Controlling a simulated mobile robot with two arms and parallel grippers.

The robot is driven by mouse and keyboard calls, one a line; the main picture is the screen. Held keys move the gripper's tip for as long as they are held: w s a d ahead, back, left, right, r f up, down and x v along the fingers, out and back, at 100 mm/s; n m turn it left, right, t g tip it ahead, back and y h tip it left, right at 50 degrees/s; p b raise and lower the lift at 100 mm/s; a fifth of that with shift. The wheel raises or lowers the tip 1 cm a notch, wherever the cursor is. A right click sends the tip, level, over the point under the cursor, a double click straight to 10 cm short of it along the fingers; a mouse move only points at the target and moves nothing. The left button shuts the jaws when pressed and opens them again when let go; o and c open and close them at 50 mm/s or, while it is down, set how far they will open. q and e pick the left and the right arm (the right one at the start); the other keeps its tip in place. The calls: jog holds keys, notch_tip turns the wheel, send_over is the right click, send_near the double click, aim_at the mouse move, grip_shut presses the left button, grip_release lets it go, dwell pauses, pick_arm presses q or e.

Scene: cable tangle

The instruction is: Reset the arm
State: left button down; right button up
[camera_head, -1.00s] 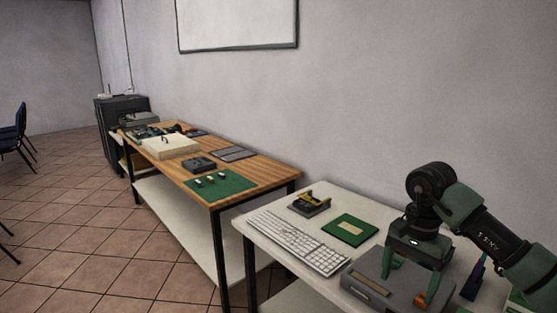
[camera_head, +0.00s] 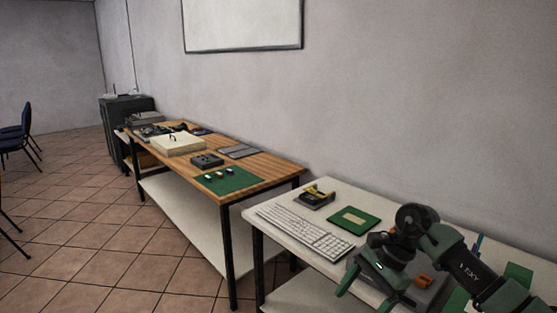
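My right arm comes in from the lower right. Its dark and green gripper (camera_head: 366,293) hangs over the front edge of the white table (camera_head: 284,229), tilted to the left. Its two green fingers stand apart with nothing seen between them. A grey box (camera_head: 425,297) lies behind and partly under the arm, mostly hidden by it. A small orange piece (camera_head: 424,282) shows beside the arm, over the grey box. My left gripper is not in view.
A white keyboard (camera_head: 305,232), a green board (camera_head: 354,220) and a yellow-and-dark device (camera_head: 315,197) lie on the white table. Beyond a narrow gap, a wooden table (camera_head: 262,175) bears a green mat (camera_head: 229,181) and several devices.

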jog(key=w+a+f+m+t+y, duration=0.4)
jog(key=a+f+m+t+y, duration=0.5)
jog(key=m, duration=1)
jog(key=s+d+f+m+t+h, duration=0.1)
jog(key=s+d+f+m+h, duration=0.15)
jog(key=f+m, duration=0.55)
jog(key=s+d+f+m+t+h, duration=0.25)
jog(key=f+m, duration=0.35)
jog(key=f, duration=0.3)
jog(key=s+d+f+m+t+h, duration=0.1)
jog(key=d+f+m+h, duration=0.2)
jog(key=f+m, duration=0.5)
jog(key=s+d+f+m+g+h, duration=0.2)
jog(key=s+d+f+m, duration=0.15)
jog(key=s+f, duration=0.55)
jog(key=s+d+f+m+g+h, duration=0.3)
jog(key=s+f+m, duration=0.2)
jog(key=s+f, duration=0.35)
jog(key=s+f+m+g, duration=0.3)
jog(key=s+f, duration=0.1)
jog(key=s, duration=1)
jog(key=s+f+m+g+h, duration=0.1)
jog(key=s+f+m+g, duration=0.2)
jog(key=s, duration=1.2)
jog(key=shift+s+d+f+m, duration=0.15)
jog(key=shift+d+f+m, duration=0.15)
jog(key=shift+f+m, duration=0.35)
